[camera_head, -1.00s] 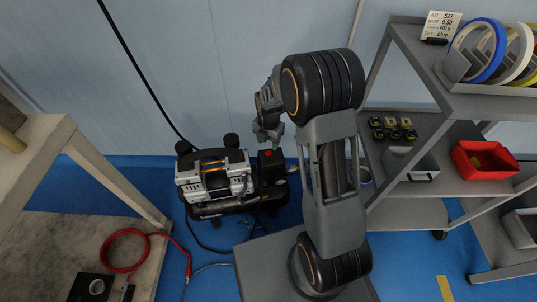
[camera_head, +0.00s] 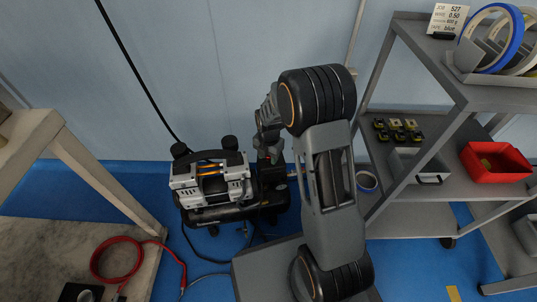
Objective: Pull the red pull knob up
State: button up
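The compressor (camera_head: 212,190) stands on the blue floor against the wall, with a silver and black motor on a black tank. The black switch box (camera_head: 272,174) is at its right end. The red pull knob on top of this box is not visible now; my gripper (camera_head: 268,152) covers that spot. My gripper points down right at the top of the box. The fingers are small, dark and partly behind my own arm, so I cannot tell whether they are open, shut or touching the knob.
A grey shelf rack (camera_head: 408,190) with a red bin (camera_head: 494,162) stands close at the right. A workbench (camera_head: 95,172) is at the left. A red hose (camera_head: 118,258) lies coiled at lower left. A roll of tape (camera_head: 367,181) sits right of my arm.

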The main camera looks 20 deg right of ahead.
jog(key=c, duration=0.7)
jog(key=shift+r+p, duration=0.45)
jog(key=o, duration=0.9)
notch_tip(320, 180, up, 6)
jog(key=p, duration=0.5)
